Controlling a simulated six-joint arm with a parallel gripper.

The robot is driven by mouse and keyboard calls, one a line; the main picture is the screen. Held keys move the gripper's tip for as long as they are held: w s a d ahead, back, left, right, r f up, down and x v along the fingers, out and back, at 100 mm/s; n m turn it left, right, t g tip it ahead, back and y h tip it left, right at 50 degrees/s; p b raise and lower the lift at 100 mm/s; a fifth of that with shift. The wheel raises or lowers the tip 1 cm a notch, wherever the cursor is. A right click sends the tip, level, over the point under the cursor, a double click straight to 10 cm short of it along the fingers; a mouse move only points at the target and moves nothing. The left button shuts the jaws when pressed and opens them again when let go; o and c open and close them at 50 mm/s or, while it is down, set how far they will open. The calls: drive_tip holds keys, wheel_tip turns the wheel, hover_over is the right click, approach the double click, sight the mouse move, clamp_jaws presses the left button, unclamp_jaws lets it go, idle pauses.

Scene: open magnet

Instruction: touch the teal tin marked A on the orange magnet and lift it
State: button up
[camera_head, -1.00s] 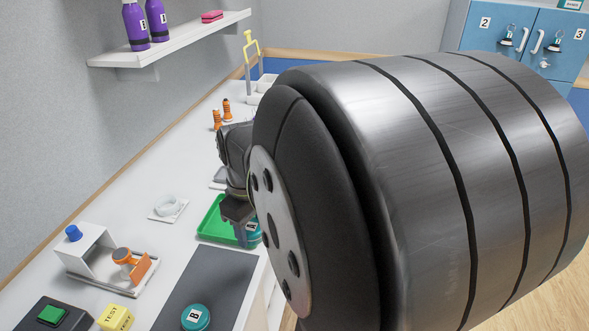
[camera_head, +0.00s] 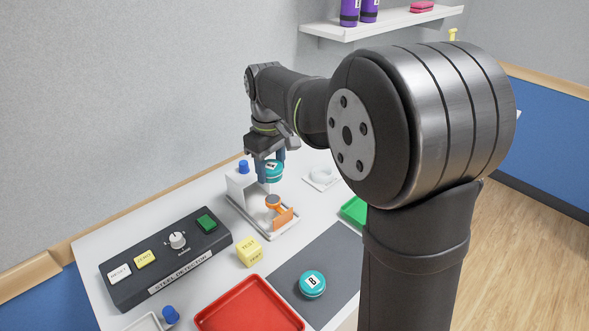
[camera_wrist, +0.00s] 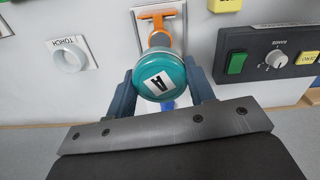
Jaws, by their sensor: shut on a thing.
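My gripper (camera_head: 268,160) is shut on a round teal tin (camera_head: 274,174). In the wrist view the tin (camera_wrist: 160,76) sits between the two fingers of my gripper (camera_wrist: 161,86), and its lid label reads A. The orange magnet (camera_head: 273,202) has a grey round face and stands on a white base. In the head view the tin is above the magnet with a visible gap. In the wrist view the magnet (camera_wrist: 158,39) is just beyond the tin and partly hidden by it.
A white bracket with a blue knob (camera_head: 243,167) stands close beside the tin. A teal tin marked B (camera_head: 312,283) lies on the dark mat (camera_head: 338,257). Around are a yellow test block (camera_head: 249,252), steel detector (camera_head: 165,256), red tray (camera_head: 250,308), green tray (camera_head: 354,211) and white ring (camera_head: 322,175).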

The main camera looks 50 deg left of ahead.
sight(273, 199)
drive_tip(key=shift+f, duration=3)
drive_tip(key=shift+f, duration=0.7)
drive_tip(key=shift+r, duration=1.3)
idle(0.6)
drive_tip(key=shift+r, duration=3.15)
drive_tip(key=shift+w, duration=0.1)
